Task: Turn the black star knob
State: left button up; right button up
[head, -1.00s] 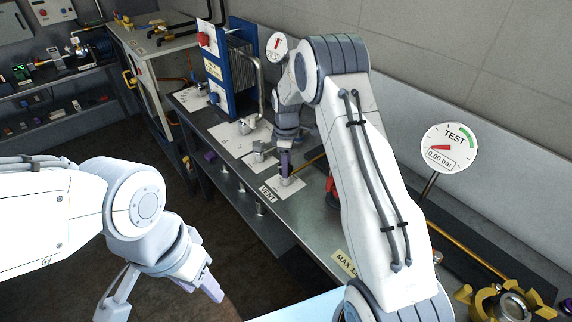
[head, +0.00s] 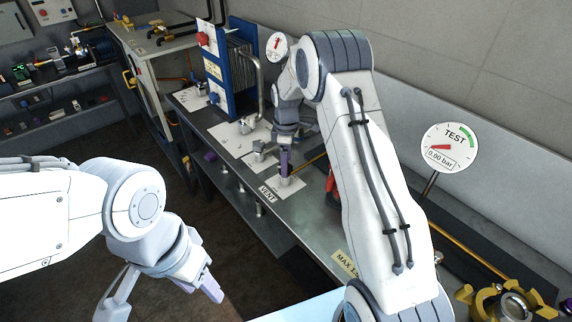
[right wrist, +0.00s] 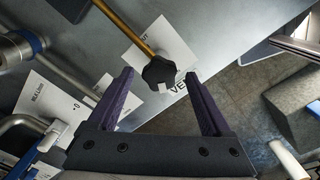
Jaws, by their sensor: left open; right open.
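My right gripper (right wrist: 162,75) is open, with one dark purple finger on each side of the knob in the picture. In the head view my right gripper (head: 285,162) points down over the VENT plate, and the knob is hidden there. My left gripper (head: 165,300) is open and empty at the lower left, away from the bench.
A TEST gauge (head: 449,148) reading 0.00 bar stands at the right. A blue plate exchanger (head: 232,75) stands at the back of the metal bench (head: 225,133). A yellow-handled fitting (head: 503,302) is at the lower right. Other small valves sit along the bench.

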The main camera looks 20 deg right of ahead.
notch_tip(320, 180, up, 9)
jog(key=b, duration=0.1)
jog(key=shift+r, duration=0.1)
dwell(0.4)
jog(key=s+a+r+m, duration=0.1)
jog(key=s+a+r, duration=0.2)
jog(key=s+a, duration=0.55)
jog(key=s+a+r+m, duration=0.1)
jog(key=s+a+r, duration=0.2)
jog(key=s+a, duration=0.6)
jog(key=s+f+m+y, duration=0.1)
jog(key=s+f+m, duration=0.1)
jog(key=s, duration=1.6)
jog(key=shift+s+f+m, duration=0.25)
jog(key=shift+s+m, duration=0.15)
jog(key=shift+m, duration=0.2)
jog(key=shift+d, duration=0.1)
